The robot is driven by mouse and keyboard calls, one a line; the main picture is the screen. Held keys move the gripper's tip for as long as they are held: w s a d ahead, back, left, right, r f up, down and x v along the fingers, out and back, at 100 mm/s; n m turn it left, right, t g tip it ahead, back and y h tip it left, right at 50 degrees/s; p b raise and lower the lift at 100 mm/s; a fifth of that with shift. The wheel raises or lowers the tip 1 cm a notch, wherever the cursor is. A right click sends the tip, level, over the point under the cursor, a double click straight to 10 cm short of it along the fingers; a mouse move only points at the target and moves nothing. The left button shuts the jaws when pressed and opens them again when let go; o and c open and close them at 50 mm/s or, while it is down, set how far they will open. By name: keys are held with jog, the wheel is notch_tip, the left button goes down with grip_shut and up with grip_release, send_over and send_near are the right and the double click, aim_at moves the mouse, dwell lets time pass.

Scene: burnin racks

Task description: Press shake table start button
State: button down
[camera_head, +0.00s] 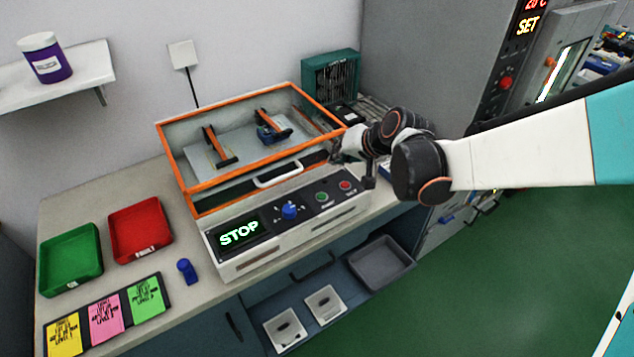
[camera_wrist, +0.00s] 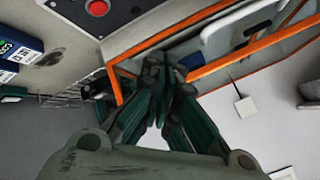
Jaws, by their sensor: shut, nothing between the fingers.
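The shake table (camera_head: 285,235) stands on the bench, and the display (camera_head: 239,233) on its front panel reads STOP in green. A blue knob (camera_head: 290,210) sits mid-panel. To its right are a green button (camera_head: 321,196) and a red button (camera_head: 345,185). My gripper (camera_head: 340,152) is shut and empty, above and behind the panel's right end, by the orange-framed lid, apart from the buttons. In the wrist view its closed fingers (camera_wrist: 168,68) show near the orange frame, and the red button (camera_wrist: 97,8) is at the top edge. The green button is out of that view.
The clear lid (camera_head: 180,165) has an orange frame and a white handle (camera_head: 278,175). Green (camera_head: 70,290) and red (camera_head: 140,258) trays, a blue object (camera_head: 186,270) and coloured cards (camera_head: 105,318) lie left on the bench. A grey cabinet (camera_head: 430,55) stands right.

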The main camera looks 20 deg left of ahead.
aim_at(325, 194)
jog(key=a, duration=0.1)
jog(key=s, duration=0.1)
jog(key=a, duration=0.1)
jog(key=shift+s+a+f, duration=0.15)
jog(key=shift+a+f, duration=0.2)
jog(key=shift+f, duration=0.1)
notch_tip(325, 194, down, 9)
jog(key=b, duration=0.6)
jog(key=shift+r, duration=0.2)
jog(key=shift+f, duration=0.1)
dwell(0.9)
jog(key=shift+f+b, duration=0.3)
jog(key=shift+b, duration=0.1)
jog(key=shift+f+b, duration=0.35)
jog(key=shift+f, duration=0.05)
dwell(0.7)
jog(key=shift+r, duration=0.1)
jog(key=shift+r+p, duration=0.55)
jog(key=shift+r, duration=0.2)
